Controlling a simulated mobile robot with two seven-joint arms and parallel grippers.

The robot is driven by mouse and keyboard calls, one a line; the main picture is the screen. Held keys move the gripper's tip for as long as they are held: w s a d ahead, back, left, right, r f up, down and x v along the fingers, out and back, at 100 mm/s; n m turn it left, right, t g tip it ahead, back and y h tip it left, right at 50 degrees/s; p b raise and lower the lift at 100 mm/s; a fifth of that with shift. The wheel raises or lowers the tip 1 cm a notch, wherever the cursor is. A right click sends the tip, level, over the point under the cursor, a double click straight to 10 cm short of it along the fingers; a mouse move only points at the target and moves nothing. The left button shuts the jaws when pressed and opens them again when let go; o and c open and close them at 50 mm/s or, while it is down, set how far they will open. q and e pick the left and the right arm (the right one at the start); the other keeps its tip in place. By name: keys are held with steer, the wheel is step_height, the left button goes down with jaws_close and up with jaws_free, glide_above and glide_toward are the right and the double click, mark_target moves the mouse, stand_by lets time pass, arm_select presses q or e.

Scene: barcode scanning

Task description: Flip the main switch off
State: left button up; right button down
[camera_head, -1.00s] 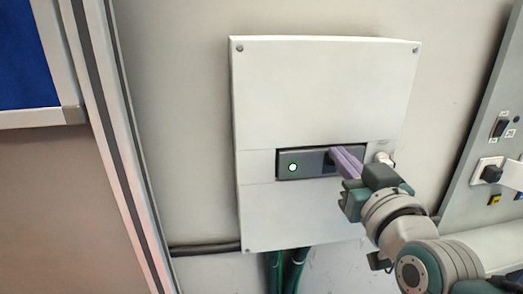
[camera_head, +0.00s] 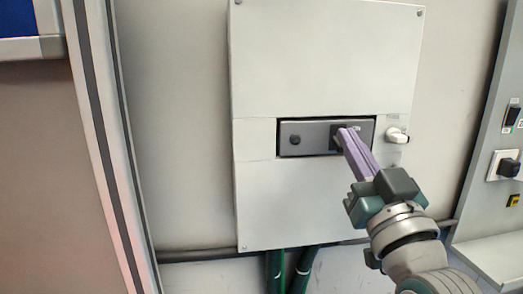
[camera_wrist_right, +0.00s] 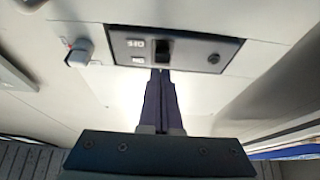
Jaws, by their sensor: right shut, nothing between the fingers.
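The main switch (camera_head: 336,138) is a dark rocker in a grey recessed panel (camera_head: 311,137) on a white wall box. In the right wrist view, the switch (camera_wrist_right: 163,51) appears beside the OFF and ON labels, upside down. The round indicator (camera_head: 295,140) on the panel is dark; it also looks dark in the wrist view (camera_wrist_right: 213,58). My right gripper (camera_head: 346,133) is shut and empty, its purple fingertips at the switch; contact cannot be told. In the wrist view its fingertips (camera_wrist_right: 160,72) are just below the switch in the picture. My left gripper is not in view.
A white knob (camera_head: 397,135) sticks out right of the panel. The white box (camera_head: 320,60) is fixed to the wall, with green cables (camera_head: 303,262) below it. A grey side panel (camera_head: 480,200) with a socket and plug stands at the right.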

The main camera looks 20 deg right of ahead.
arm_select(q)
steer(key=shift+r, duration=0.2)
arm_select(e)
steer(key=shift+r, duration=0.1)
arm_select(q)
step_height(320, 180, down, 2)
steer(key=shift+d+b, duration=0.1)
steer(key=shift+b, duration=0.7)
arm_select(e)
steer(key=v, duration=1)
